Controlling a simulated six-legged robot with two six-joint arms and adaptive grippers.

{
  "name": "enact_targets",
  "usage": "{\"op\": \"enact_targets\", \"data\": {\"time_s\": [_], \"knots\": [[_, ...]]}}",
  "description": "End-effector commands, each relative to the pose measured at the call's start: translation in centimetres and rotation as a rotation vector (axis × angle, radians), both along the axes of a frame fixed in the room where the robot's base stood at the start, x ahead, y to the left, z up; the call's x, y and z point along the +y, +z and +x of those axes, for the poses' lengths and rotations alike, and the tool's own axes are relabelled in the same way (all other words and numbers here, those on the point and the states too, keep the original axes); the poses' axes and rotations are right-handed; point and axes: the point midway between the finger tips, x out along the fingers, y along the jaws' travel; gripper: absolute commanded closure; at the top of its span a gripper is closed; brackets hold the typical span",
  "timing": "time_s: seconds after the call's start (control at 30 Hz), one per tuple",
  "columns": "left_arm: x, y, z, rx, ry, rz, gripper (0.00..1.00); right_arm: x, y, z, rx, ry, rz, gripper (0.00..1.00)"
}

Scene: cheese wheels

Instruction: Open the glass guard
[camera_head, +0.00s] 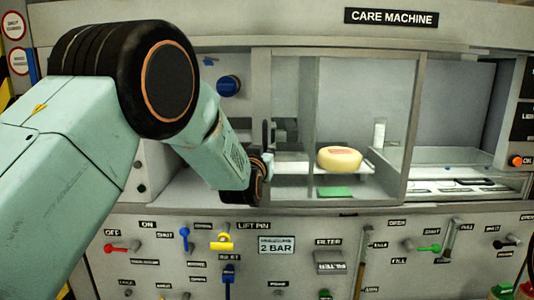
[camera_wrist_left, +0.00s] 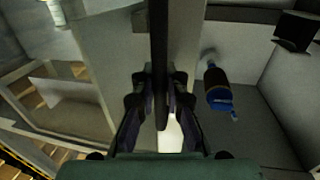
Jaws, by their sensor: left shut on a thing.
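The glass guard (camera_head: 418,115) is a clear panel in a grey frame across the middle of the care machine's opening. A cheese wheel (camera_head: 340,158) shows behind its glass. My left gripper (camera_head: 268,162) is at the guard's left side, partly hidden by my own wrist. In the left wrist view my gripper's fingers (camera_wrist_left: 160,100) are shut on a dark upright bar (camera_wrist_left: 159,50), which looks like the guard's handle. Where the bar joins the frame is hard to make out. My right gripper is in neither view.
A blue knob (camera_head: 229,86) sits on the back wall left of the guard; it also shows in the wrist view (camera_wrist_left: 217,92). A green pad (camera_head: 334,192) lies before the cheese. A white cylinder (camera_head: 379,134) stands farther right. Several levers line the front panel (camera_head: 190,275) below.

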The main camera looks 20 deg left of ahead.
Motion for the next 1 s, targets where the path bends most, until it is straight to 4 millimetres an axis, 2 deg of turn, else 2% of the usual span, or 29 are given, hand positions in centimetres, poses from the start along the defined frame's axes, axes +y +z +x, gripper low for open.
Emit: {"op": "enact_targets", "data": {"time_s": [0.03,0.23,0.27,0.53,0.83,1.0], "knots": [[-0.1,-0.6,-0.1,0.013,-0.004,0.004,1.0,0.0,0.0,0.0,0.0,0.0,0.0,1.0],[0.0,-0.5,-0.2,0.012,-0.004,0.005,1.0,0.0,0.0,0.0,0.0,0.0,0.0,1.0],[0.0,-0.5,-0.2,0.012,-0.004,0.005,0.88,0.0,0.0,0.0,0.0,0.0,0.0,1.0],[-0.1,-0.2,-0.1,0.005,-0.003,0.004,0.65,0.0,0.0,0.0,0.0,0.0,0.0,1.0],[-0.4,-0.1,0.0,0.002,-0.003,0.004,0.65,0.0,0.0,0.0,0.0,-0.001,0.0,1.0],[-0.5,0.0,-1.1,0.001,-0.004,0.005,0.65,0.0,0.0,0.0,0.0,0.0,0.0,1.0]]}}
